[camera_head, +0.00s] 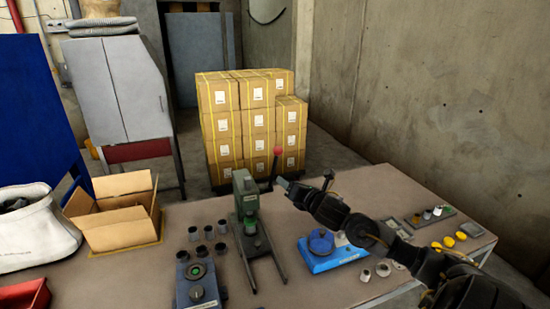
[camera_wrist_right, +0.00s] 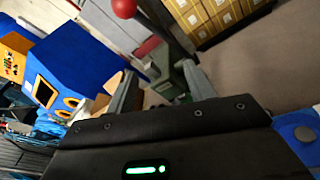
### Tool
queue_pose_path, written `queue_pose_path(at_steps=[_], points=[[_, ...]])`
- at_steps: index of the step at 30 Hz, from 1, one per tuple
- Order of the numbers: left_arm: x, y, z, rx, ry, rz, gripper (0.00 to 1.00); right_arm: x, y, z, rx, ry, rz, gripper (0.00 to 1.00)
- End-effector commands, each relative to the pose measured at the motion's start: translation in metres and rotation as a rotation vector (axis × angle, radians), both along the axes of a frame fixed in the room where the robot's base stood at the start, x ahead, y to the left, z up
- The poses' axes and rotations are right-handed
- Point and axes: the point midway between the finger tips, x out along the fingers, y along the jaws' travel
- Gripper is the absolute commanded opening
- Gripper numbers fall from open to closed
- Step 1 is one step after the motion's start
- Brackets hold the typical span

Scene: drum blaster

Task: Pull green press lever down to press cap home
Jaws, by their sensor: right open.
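The green press (camera_head: 247,200) stands upright on the table. Its dark lever rises to a red knob (camera_head: 278,151) at the upper right of the press head. A green part (camera_head: 250,227) sits under the press head; whether a cap is on it I cannot tell. My right gripper (camera_head: 282,182) reaches in from the right, just below the knob and close to the lever. In the right wrist view its two fingers are apart, with the press (camera_wrist_right: 163,80) beyond them and the red knob (camera_wrist_right: 123,8) above. Contact with the lever cannot be told. My left gripper is not in view.
Several dark cups (camera_head: 208,232) stand left of the press. A control box (camera_head: 197,285) is in front of them. A blue device (camera_head: 330,253) and small parts lie at the right under my arm. An open cardboard box (camera_head: 120,215) is at the left. Stacked cartons (camera_head: 250,120) stand behind.

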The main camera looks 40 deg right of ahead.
Motion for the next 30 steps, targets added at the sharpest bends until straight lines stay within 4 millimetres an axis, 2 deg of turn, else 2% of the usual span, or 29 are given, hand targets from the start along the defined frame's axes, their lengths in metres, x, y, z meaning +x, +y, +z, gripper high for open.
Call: queue_pose_path(at_steps=[1, 3, 6, 14, 17, 27, 30], points=[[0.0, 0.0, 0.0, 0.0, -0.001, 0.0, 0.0, 0.005, -0.007, 0.025, -0.107, -0.03, 0.02, 0.53], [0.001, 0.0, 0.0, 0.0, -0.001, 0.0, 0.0, 0.01, -0.011, 0.049, -0.218, -0.058, 0.04, 0.53], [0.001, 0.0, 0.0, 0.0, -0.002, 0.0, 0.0, 0.012, -0.014, 0.067, -0.305, -0.079, 0.052, 0.53], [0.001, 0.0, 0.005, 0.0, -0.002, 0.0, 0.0, 0.019, -0.017, 0.073, -0.326, -0.085, 0.053, 0.53], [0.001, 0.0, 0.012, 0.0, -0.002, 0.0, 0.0, 0.032, -0.019, 0.075, -0.324, -0.084, 0.051, 0.53], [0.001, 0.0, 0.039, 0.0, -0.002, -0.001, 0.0, 0.094, -0.026, 0.075, -0.322, -0.084, 0.053, 0.53], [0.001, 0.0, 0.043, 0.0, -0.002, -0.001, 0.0, 0.106, -0.029, 0.073, -0.324, -0.082, 0.053, 0.53]])
